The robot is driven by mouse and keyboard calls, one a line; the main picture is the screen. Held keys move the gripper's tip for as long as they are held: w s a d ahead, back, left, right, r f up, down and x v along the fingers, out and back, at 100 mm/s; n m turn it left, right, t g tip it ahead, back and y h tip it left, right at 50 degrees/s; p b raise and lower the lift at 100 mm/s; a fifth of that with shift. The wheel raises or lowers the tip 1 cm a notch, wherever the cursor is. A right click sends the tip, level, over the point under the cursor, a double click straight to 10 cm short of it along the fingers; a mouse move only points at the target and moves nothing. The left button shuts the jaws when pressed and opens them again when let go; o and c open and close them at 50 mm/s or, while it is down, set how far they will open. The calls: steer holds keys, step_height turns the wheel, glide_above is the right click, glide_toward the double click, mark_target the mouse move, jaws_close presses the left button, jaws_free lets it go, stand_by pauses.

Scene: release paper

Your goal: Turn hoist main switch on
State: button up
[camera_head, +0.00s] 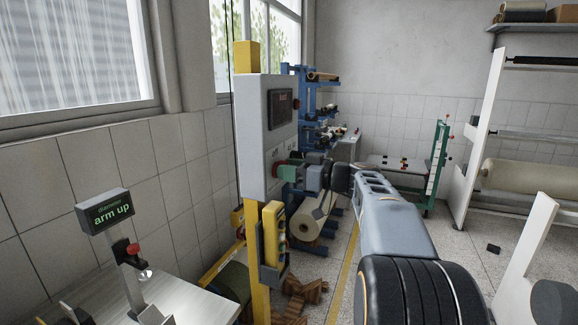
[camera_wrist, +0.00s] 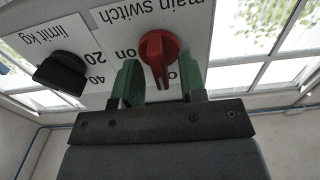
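The main switch is a red rotary knob (camera_wrist: 158,52) on a grey control box (camera_head: 252,150), labelled "main switch", with the lettering upside down in the wrist view. Its ridge points down in that picture. An "on" mark stands to its left; another mark to its right is partly hidden by a finger. My gripper (camera_wrist: 161,68) is open, with one green finger on each side of the knob and a visible gap on both sides. In the head view my gripper (camera_head: 289,172) reaches the box's front, and the knob (camera_head: 275,171) shows only as a sliver.
A black "limit kg" knob (camera_wrist: 60,73) sits beside the switch. A yellow post (camera_head: 247,57) carries the box, with a yellow pendant (camera_head: 273,234) hanging below. A paper roll (camera_head: 313,216) lies behind. A small "arm up" display (camera_head: 109,212) stands at left.

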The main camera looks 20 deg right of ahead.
steer(key=shift+w+a, duration=0.1)
steer(key=shift+a, duration=0.05)
jaws_close()
stand_by(0.4)
